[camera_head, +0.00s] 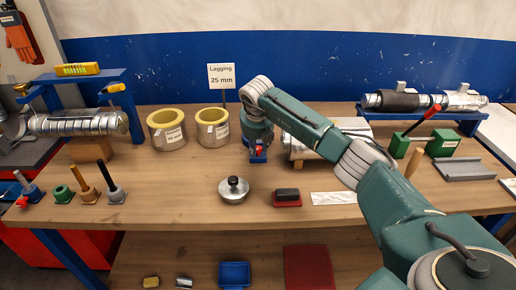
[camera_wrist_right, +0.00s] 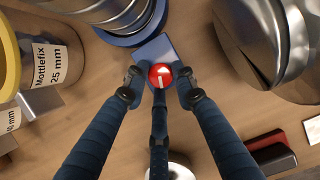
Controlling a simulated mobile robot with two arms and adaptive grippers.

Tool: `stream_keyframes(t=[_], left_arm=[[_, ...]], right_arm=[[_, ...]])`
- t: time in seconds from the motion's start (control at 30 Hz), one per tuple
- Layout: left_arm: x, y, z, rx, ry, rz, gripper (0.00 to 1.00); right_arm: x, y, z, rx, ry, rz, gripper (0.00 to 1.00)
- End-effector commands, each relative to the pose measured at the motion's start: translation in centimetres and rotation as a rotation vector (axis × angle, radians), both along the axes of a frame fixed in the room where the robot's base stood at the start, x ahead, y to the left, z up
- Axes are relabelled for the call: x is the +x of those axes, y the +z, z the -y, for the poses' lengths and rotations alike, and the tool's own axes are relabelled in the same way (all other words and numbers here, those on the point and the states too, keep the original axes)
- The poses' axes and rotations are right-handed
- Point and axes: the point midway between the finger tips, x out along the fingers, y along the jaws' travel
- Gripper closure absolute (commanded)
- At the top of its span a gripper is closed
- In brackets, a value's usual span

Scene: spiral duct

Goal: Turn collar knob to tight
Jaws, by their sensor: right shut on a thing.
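The collar knob is small, round and red with a white mark. It shows between my fingers in the right wrist view (camera_wrist_right: 160,75), on a blue block (camera_wrist_right: 158,50) beside a metal cylinder with a blue rim (camera_wrist_right: 135,32). In the head view, the red knob (camera_head: 258,149) sits low at the front of the blue block, below my right wrist. My right gripper (camera_wrist_right: 160,90) is shut on the knob, its fingers around it. The mark points towards the bottom of the wrist view. I cannot read any tight label. My left gripper is not in view.
Two yellow-lined lagging pieces (camera_head: 167,127) stand left of the knob. A silver duct (camera_head: 300,145) lies just right, partly behind my arm. A lidded metal dish (camera_head: 233,190) and a red-based block (camera_head: 287,197) are in front. The bench (camera_head: 180,190) has bare wood at front left.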

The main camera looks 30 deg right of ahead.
Motion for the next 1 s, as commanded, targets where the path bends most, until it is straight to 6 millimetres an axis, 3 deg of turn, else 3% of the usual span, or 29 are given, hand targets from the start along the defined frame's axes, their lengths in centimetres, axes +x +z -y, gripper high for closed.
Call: stream_keyframes(t=[0.03, 0.7, 1.0], left_arm=[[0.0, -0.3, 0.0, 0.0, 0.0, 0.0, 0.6], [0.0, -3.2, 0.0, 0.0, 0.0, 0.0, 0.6], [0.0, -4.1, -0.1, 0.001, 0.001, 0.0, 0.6]], right_arm=[[0.6, 0.7, 0.3, -0.007, -0.046, 0.021, 1.0], [0.7, 0.5, 0.2, -0.006, -0.683, 0.015, 1.0], [0.7, 0.5, 0.3, -0.009, -0.869, 0.013, 1.0]])
